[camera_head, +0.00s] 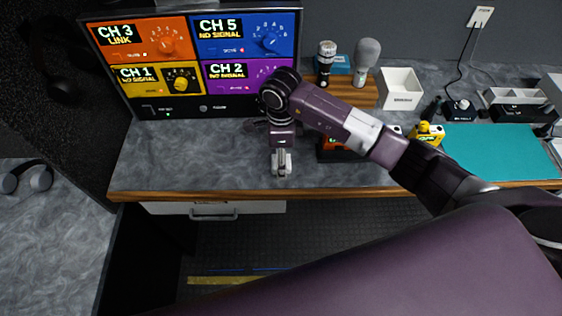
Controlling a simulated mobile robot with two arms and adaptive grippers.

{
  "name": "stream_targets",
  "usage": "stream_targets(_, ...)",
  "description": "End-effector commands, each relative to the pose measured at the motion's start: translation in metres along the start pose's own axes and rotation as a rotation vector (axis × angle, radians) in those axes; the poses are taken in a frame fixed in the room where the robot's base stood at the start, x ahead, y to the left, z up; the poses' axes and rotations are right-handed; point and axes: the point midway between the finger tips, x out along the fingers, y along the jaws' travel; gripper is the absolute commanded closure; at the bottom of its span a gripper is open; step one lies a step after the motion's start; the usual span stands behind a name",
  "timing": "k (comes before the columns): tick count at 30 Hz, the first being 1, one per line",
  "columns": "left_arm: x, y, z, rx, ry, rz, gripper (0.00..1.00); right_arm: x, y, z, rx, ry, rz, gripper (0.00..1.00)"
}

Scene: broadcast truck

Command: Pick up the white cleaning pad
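My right arm reaches in from the right across the counter, and its gripper (281,172) points down close over the grey counter, near the front edge. The pale fingers look close together, but I cannot tell if they are shut or hold anything. I cannot make out a white cleaning pad for certain; it may be hidden under or behind my gripper or arm. My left gripper is not in view.
A panel with four coloured channel blocks (194,50) stands behind my gripper. Two microphones (365,60) stand on a wooden block (352,92), near a white open box (400,90). A teal mat (500,148) lies right. The counter (190,160) left of my gripper is clear.

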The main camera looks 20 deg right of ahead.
Motion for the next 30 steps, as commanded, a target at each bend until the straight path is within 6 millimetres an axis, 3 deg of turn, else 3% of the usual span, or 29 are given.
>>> stream_targets(2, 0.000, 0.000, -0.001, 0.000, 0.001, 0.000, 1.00, 0.000, 0.000, 0.000, 0.000, 0.000, 0.000, 0.47)
stream_targets(10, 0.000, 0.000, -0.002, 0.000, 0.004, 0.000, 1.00, -0.001, 0.000, 0.000, 0.000, 0.000, 0.000, 0.77)
stream_targets(23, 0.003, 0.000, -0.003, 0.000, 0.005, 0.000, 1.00, -0.010, -0.001, 0.001, 0.000, -0.003, -0.002, 0.77)
stream_targets(30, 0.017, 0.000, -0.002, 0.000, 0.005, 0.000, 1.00, -0.050, -0.003, 0.001, -0.001, -0.003, -0.008, 0.77)
